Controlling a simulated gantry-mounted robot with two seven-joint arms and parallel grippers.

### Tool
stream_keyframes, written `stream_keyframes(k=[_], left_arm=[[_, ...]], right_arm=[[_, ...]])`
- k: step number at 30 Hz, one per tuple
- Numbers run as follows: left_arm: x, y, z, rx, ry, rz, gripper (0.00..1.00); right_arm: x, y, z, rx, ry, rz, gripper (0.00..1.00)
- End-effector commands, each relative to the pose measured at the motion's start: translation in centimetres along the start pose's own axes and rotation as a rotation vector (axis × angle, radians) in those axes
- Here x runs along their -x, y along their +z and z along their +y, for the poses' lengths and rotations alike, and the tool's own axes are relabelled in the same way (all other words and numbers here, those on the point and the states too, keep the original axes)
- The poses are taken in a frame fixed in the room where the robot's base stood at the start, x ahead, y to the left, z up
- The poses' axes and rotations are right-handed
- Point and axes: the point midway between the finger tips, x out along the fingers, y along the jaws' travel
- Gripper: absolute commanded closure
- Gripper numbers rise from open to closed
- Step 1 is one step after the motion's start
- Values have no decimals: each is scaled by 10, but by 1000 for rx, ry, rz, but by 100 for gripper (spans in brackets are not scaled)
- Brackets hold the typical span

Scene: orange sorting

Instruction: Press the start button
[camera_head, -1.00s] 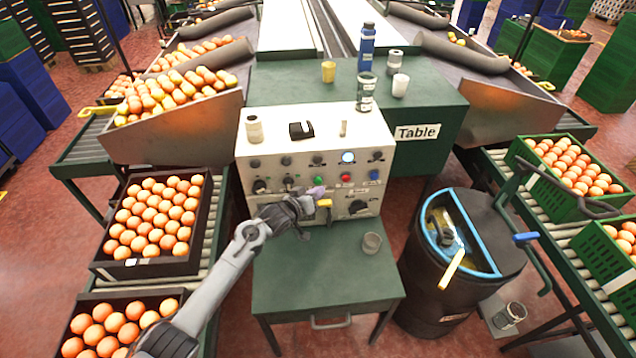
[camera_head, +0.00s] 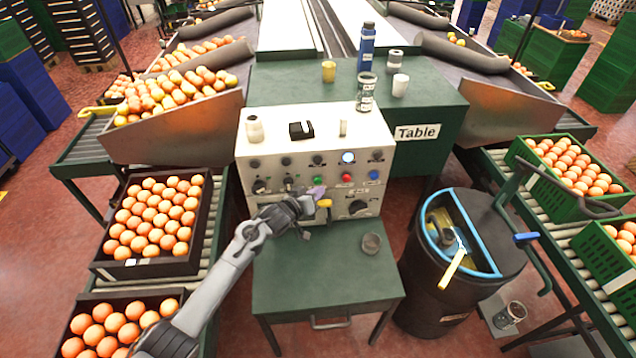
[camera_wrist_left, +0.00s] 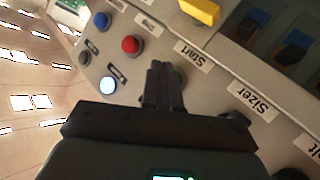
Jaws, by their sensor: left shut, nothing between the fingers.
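The start button shows as a small green edge (camera_wrist_left: 180,75) in the left wrist view, beside the "Start" label (camera_wrist_left: 193,54). My shut fingers cover most of it. In the head view it is the green button (camera_head: 317,180) on the white control panel (camera_head: 285,212). My left gripper (camera_head: 317,192) is shut and empty, with its fingertips at the panel right by this button. The fingertips also show in the left wrist view (camera_wrist_left: 162,72). I cannot tell whether they touch the button. My right gripper is not in view.
A red button (camera_wrist_left: 131,44), a blue button (camera_wrist_left: 101,20) and a lit white button (camera_wrist_left: 108,85) sit near the fingers. A yellow switch (camera_wrist_left: 200,11) is close by.

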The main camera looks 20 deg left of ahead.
Motion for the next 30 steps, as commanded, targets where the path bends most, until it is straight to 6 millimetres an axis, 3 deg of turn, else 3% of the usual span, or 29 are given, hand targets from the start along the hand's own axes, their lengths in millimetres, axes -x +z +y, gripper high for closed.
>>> stream_keyframes(k=[30], left_arm=[[-6, -4, -5, 0, 0, 0, 100]], right_arm=[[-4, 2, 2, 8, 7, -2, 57]])
